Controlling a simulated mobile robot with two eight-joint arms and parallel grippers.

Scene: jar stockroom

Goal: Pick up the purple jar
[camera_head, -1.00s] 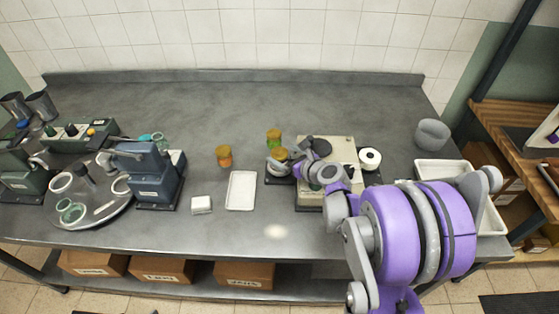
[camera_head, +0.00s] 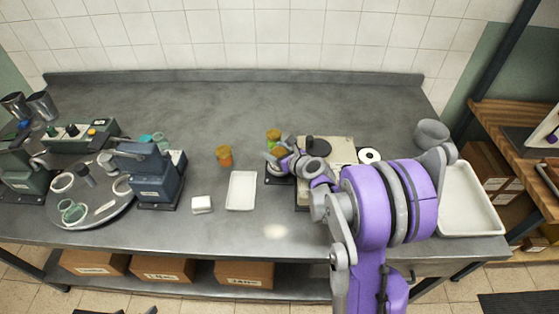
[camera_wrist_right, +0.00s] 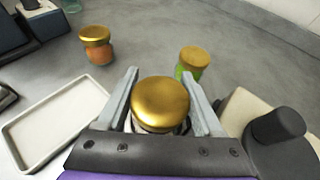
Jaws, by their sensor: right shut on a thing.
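My right gripper (camera_wrist_right: 160,82) is shut on a jar with a gold lid (camera_wrist_right: 160,103). The lid sits between the two grey fingers in the wrist view, and the jar's body is almost wholly hidden, so its colour cannot be told. In the head view my right gripper (camera_head: 289,158) is over the bench, beside the pale scale-like device, with a bit of gold lid (camera_head: 307,152) showing at it. No purple jar body shows plainly.
A green jar (camera_head: 273,136) stands just behind my right gripper and an orange jar (camera_head: 224,156) to its left. A white tray (camera_head: 242,190) lies in front. A pale device (camera_head: 341,150) and white roll (camera_head: 370,156) are at right. The bench's back is clear.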

